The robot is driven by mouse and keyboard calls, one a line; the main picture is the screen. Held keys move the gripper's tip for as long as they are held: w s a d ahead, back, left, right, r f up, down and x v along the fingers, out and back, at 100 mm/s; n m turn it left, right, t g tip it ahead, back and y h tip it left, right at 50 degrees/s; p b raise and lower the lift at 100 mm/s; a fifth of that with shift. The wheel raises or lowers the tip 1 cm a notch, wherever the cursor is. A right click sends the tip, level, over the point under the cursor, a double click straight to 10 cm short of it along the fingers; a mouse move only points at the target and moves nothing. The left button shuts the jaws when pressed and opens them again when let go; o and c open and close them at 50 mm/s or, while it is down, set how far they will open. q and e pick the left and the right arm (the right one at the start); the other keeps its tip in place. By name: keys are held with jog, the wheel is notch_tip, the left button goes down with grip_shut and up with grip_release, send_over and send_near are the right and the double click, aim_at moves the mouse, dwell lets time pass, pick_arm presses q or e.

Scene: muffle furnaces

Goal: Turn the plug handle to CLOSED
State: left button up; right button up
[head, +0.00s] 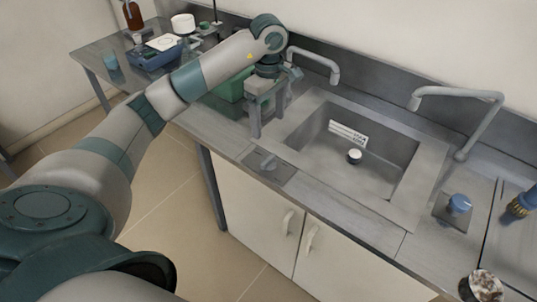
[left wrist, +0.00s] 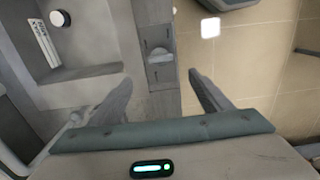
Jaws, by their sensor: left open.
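The plug handle is a small grey knob (head: 268,163) on a grey plate on the counter, left of the sink near the front edge. In the left wrist view the knob (left wrist: 159,55) lies between and beyond the fingertips, and its plate has small dark marks too small to read. My left gripper (head: 268,122) points down above the counter, close to the handle; its fingers are spread and empty, apart from the knob. It also shows in the left wrist view (left wrist: 160,78). A white-topped black plug (head: 354,156) is in the sink (head: 385,190). My right gripper is out of view.
Two grey faucets (head: 335,72) (head: 465,95) stand behind the sink. A green box (head: 228,90) is behind my left gripper. A side table (head: 95,50) with lab items is at the back left.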

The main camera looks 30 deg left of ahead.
aim_at(268, 159)
pick_arm(q)
notch_tip(268, 159, down, 15)
jog(key=p, duration=0.3)
jog(key=shift+p, duration=0.35)
jog(key=c, duration=1)
